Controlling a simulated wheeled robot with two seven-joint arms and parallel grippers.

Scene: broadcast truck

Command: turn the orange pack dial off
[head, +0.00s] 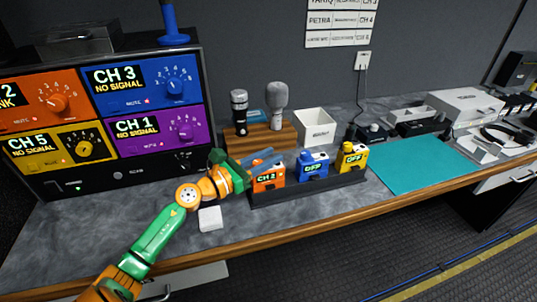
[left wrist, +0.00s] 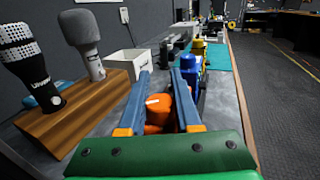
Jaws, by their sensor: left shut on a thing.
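The orange pack (head: 267,181) stands at the left end of a dark rack, its small screen reading CH 2. My left gripper (head: 266,159) reaches in from the left at the top of this pack. In the left wrist view the blue fingers of the left gripper (left wrist: 161,82) are on either side of the orange dial (left wrist: 158,108), shut on it. The head view mostly hides the dial behind the fingers, so its pointer does not show. My right gripper is in neither view.
A blue pack (head: 314,168) and a yellow pack (head: 353,158), both reading OFF, share the rack (head: 300,193). Behind stand a wooden block (head: 262,138) with microphones and a white box (head: 315,126). A white object (head: 210,219) lies in front. A teal mat (head: 415,166) is clear.

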